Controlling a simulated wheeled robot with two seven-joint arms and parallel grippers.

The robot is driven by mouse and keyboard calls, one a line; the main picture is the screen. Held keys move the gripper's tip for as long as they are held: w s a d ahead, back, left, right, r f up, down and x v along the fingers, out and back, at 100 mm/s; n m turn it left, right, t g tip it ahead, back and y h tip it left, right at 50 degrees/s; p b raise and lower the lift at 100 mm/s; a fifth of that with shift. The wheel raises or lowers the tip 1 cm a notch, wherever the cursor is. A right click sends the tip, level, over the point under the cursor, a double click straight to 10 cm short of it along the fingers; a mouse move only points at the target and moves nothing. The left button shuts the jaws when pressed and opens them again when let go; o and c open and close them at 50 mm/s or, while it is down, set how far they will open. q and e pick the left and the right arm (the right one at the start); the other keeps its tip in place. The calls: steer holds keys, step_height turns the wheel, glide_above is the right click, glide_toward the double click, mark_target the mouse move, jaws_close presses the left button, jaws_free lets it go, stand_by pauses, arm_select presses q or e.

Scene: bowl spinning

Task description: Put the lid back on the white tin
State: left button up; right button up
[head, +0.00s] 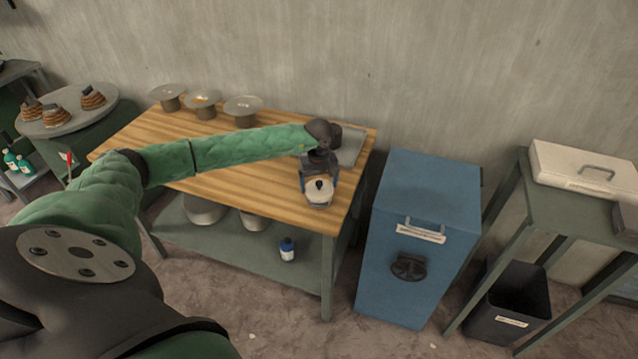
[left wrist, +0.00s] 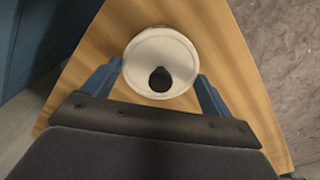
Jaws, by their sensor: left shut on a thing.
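A round white lid (left wrist: 143,58) with a black knob is between the spread blue fingers of my left gripper (left wrist: 158,82) in the left wrist view. The left gripper is shut on this lid. In the head view the white lid (head: 318,196) shows at the gripper (head: 319,178), over the right front part of the wooden table. The white tin cannot be told apart from the lid; whether it is beneath the lid is hidden. My right gripper is not in view.
The wooden table top (head: 255,185) is mostly clear. Several grey stands (head: 243,106) line its back edge, and a grey tray (head: 352,148) lies at the back right. A blue cabinet (head: 420,255) stands close on the right. A blue bottle (head: 288,251) is on the lower shelf.

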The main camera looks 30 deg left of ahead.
arm_select(q)
steer(key=shift+b, duration=0.95)
stand_by(1.2)
steer(key=shift+f+b, duration=0.15)
steer(key=shift+b, duration=0.85)
stand_by(1.3)
steer(key=o, duration=0.8)
steer(key=shift+r, duration=0.2)
steer(key=shift+r+p, duration=0.5)
steer(key=shift+r, duration=2.8)
steer(key=shift+c, duration=0.4)
jaws_close()
